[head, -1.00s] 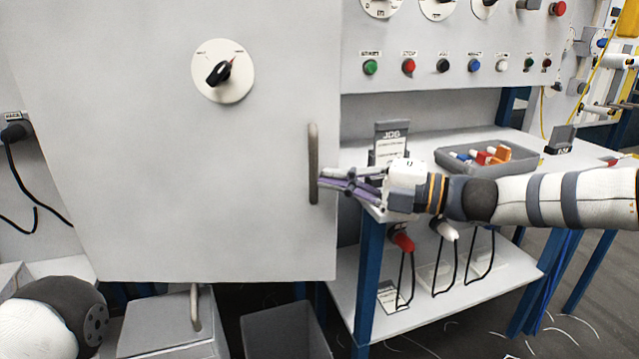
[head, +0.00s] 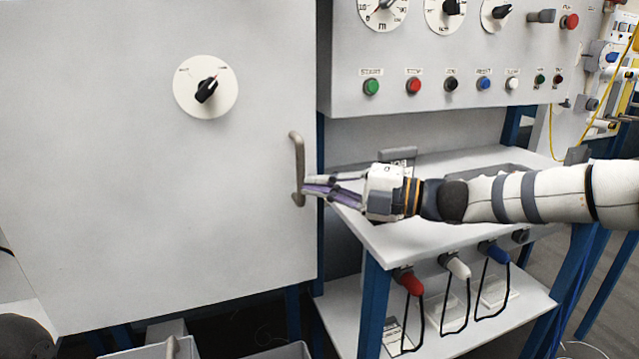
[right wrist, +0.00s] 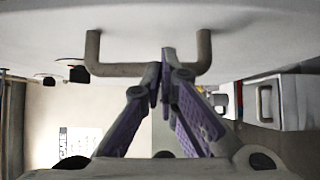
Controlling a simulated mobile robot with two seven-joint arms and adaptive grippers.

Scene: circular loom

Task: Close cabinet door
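The light grey cabinet door (head: 120,200) fills the left of the head view, with a round dial (head: 206,87) on it. Its bottom edge slants up toward the right; I cannot tell how wide any gap behind it is. Its bar handle (head: 298,165) is near the right edge and shows in the right wrist view (right wrist: 120,70). My right gripper (head: 306,187) has its fingers together at the handle's lower part. In the right wrist view its fingertips (right wrist: 163,78) nearly meet and overlap the bar, not clamped across it. My left gripper is out of view.
A workbench (head: 400,238) under a control panel (head: 430,60) stands right of the door. My right arm extends over it. Red, white and blue handled tools (head: 458,266) hang at its front edge. Grey containers (head: 280,350) are low under the door.

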